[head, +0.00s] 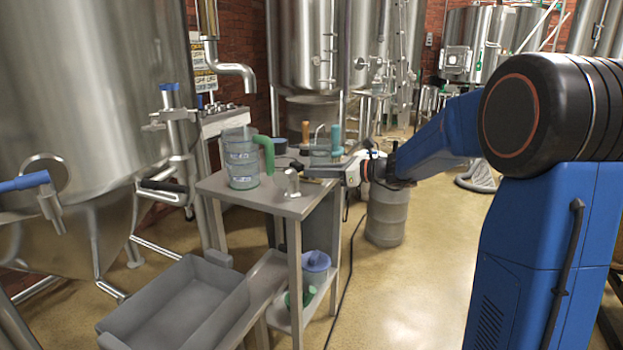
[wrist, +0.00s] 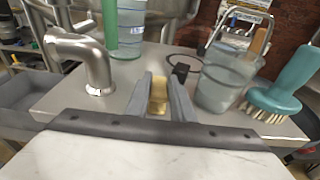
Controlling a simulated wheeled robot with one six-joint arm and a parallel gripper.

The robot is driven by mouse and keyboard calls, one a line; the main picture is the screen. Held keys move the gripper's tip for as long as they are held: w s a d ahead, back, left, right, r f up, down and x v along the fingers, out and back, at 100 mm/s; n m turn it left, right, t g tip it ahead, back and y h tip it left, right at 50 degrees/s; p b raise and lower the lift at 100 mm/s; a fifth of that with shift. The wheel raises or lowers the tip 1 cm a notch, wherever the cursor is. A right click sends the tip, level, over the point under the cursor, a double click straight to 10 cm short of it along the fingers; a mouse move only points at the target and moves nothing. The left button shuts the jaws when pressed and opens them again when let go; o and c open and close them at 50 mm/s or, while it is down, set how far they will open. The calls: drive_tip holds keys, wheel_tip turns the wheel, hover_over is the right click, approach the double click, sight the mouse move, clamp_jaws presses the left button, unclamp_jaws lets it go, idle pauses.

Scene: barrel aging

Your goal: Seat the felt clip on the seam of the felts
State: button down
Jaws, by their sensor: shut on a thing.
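My gripper (head: 322,174) reaches in from the right, low over the steel worktable (head: 225,184). In the wrist view my gripper (wrist: 160,98) is shut on a small tan-gold piece (wrist: 158,92) between its grey fingers. Most of this piece is hidden by the fingers, and I cannot tell for sure that it is the felt clip. A small black object (wrist: 181,72) with a thin dark loop lies on the table just beyond the fingertips, apart from them. I cannot make out the felts or their seam in either view.
A bent metal pipe piece (wrist: 90,62) stands left of my gripper. A jug with a green handle (head: 241,160) stands behind it. A clear container (wrist: 226,78) and a teal brush (wrist: 286,84) are close on the right. A grey bin (head: 175,305) is below left.

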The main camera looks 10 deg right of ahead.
drive_tip(key=shift+r, duration=0.6)
idle(0.7)
wheel_tip(320, 180, up, 9)
idle(2.0)
drive_tip(key=shift+f, duration=0.1)
